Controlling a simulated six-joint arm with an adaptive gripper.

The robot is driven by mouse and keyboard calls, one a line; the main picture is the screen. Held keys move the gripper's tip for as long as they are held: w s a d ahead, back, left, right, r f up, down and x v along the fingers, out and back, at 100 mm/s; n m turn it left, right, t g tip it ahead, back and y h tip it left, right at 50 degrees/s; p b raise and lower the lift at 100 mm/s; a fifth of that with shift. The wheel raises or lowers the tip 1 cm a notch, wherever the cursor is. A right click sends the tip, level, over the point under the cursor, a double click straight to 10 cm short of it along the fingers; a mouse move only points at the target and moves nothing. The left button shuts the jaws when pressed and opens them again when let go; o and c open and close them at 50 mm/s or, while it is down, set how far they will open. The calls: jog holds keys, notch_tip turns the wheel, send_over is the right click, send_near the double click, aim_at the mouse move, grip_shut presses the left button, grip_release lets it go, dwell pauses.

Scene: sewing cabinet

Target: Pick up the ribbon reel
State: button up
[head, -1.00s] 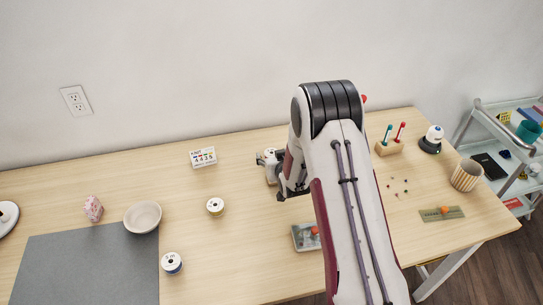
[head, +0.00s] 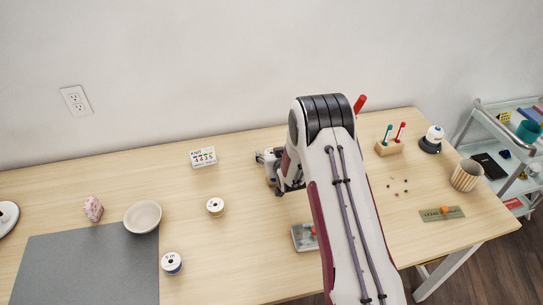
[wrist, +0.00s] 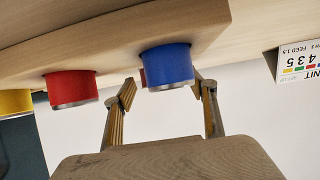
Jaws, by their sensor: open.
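Two small white-faced reels lie on the table in the head view, left of my arm: one with a yellowish edge (head: 215,206), one with a blue edge (head: 172,263). Which one is the ribbon reel I cannot tell. My gripper (head: 268,158) is at the table's back, right of both and apart from them, partly hidden by my arm. In the wrist view my gripper's fingers (wrist: 163,84) are spread. A blue cylinder (wrist: 166,64) shows between the tips, touching or not I cannot tell. Red (wrist: 70,87) and yellow (wrist: 15,101) cylinders stand beside it on a wooden surface.
A number card (head: 203,157) stands left of my gripper. A bowl (head: 142,217), a pink object (head: 93,208) and a grey mat (head: 85,270) are at left. A grey tray (head: 303,238) is beside my arm. A peg block (head: 389,147) and striped cup (head: 466,175) are at right.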

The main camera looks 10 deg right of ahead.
jog(key=shift+w+f, duration=0.1)
jog(key=shift+w, duration=0.1)
dwell(0.4)
jog(key=c, duration=1.1)
notch_tip(320, 180, up, 10)
dwell(0.8)
